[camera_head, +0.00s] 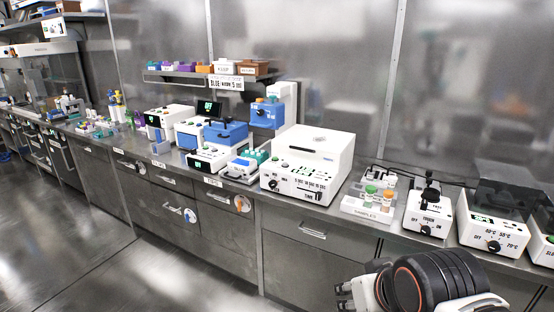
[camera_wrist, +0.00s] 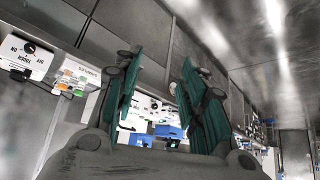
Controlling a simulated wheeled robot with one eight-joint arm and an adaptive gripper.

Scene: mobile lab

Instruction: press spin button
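A large white boxy machine (camera_head: 312,158) with a closed lid stands on the steel bench, right of centre in the head view. Its front has small buttons, a dial and time markings. Which control is the spin button is too small to read. In the wrist view, a white machine (camera_wrist: 146,106) shows between the fingers, partly hidden by them. My gripper (camera_head: 344,294) is low in the head view, in front of the bench drawers and apart from the machine. In the wrist view my gripper (camera_wrist: 158,68) has its two green-padded fingers spread apart, with nothing between the pads.
Right of the machine stand a rack of sample tubes (camera_head: 370,204), a white touch-mode device (camera_head: 429,212) and a heater with temperature markings (camera_head: 493,235). Left are a white display box (camera_head: 208,158) and a blue device (camera_head: 226,133). The floor (camera_head: 150,265) before the bench is clear.

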